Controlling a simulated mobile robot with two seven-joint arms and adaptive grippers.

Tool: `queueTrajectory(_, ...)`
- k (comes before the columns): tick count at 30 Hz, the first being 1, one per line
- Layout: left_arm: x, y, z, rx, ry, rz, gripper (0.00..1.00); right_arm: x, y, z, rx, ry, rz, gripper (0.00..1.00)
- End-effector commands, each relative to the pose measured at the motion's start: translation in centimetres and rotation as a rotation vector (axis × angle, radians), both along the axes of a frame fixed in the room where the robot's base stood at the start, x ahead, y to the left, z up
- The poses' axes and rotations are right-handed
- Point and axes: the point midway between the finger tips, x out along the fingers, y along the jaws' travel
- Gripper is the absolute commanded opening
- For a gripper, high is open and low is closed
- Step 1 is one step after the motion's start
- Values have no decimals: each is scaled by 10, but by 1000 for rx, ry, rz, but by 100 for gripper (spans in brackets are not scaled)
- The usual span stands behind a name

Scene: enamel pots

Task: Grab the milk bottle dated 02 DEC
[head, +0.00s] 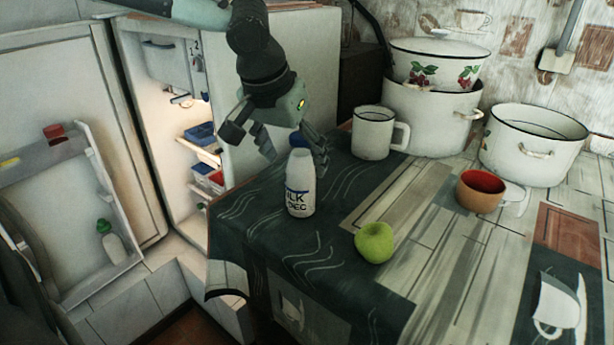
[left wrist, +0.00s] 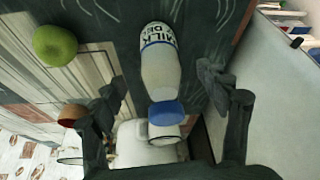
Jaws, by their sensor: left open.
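A white milk bottle (head: 300,190) with a blue cap stands upright on the dark cloth near the table's left edge. Its label shows part of "MILK" and "DEC"; the day number is not readable. My left gripper (head: 292,152) is open just behind and above the bottle, near its cap. In the left wrist view, the bottle (left wrist: 160,72) lies between the two spread fingers, and I see no contact. Another white bottle (head: 113,247) with a green cap stands in the fridge door; no date shows on it. My right gripper is not in view.
A green apple (head: 374,242) sits right of the bottle. A white mug (head: 372,135), an orange cup (head: 480,192) and enamel pots (head: 533,145) stand further right and back. The open fridge (head: 165,110) is at left. The cloth (head: 255,225) in front of the bottle is clear.

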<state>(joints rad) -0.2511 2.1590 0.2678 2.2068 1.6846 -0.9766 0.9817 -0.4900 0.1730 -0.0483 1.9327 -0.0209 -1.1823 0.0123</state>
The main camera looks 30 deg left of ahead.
Motion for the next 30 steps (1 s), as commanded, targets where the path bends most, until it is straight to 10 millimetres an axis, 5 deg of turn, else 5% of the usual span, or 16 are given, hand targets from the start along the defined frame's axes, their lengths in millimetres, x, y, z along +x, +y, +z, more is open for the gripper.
queueTrajectory(12, 22, 1, -53, 2, 3, -2, 74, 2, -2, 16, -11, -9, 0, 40)
queueTrajectory(21, 25, 2, -57, 0, 0, -2, 74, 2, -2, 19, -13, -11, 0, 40)
queueTrajectory(30, 24, 2, -57, 0, 0, -3, 38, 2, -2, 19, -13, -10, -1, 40)
